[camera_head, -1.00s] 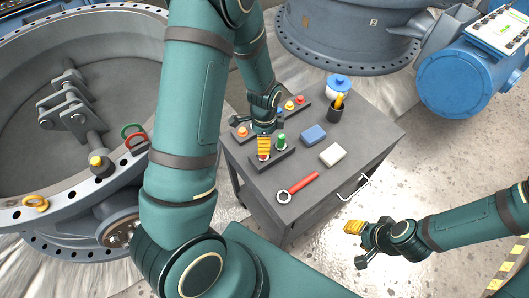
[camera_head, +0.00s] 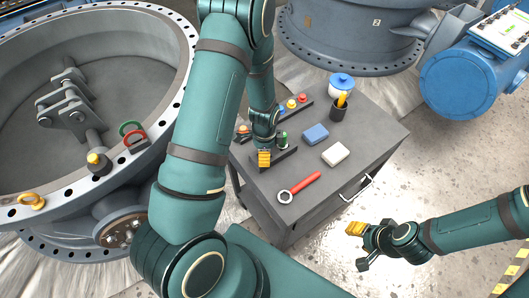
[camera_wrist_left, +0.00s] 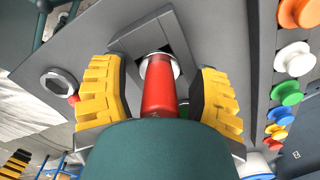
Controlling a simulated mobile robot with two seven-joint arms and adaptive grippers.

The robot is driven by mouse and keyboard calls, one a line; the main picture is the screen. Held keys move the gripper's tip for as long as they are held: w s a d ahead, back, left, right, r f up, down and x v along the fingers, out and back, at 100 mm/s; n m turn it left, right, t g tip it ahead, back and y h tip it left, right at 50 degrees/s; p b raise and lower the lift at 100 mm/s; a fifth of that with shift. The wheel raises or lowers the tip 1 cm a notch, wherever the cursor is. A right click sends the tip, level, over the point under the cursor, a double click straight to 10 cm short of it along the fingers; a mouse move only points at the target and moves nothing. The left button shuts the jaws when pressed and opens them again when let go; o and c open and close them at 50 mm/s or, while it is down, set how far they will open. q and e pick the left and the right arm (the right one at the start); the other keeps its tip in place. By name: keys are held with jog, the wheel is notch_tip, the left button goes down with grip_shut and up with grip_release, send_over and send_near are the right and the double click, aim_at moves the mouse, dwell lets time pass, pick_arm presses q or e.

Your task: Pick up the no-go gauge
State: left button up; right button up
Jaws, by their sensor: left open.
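The no-go gauge, with a red handle (camera_wrist_left: 158,88) and a pale metal collar, stands in a dark holder block (camera_head: 287,157) on the cart. In the left wrist view it is between the two yellow-padded fingers of my left gripper (camera_wrist_left: 160,100). Gaps show on both sides of the handle, so the jaws are open around it. In the head view my left gripper (camera_head: 264,158) hides the red gauge. A green-handled gauge (camera_head: 282,139) stands beside it in the same block. My right gripper (camera_head: 358,246) is open and empty, off the cart's front right.
The grey cart top (camera_head: 375,140) holds a red-handled ring wrench (camera_head: 300,187), a blue block (camera_head: 315,134), a white block (camera_head: 335,153), a dark cup (camera_head: 339,108) and a rack of colored knobs (camera_head: 298,106). The large valve body (camera_head: 110,80) stands to the left.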

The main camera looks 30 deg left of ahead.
pick_arm(q)
grip_shut()
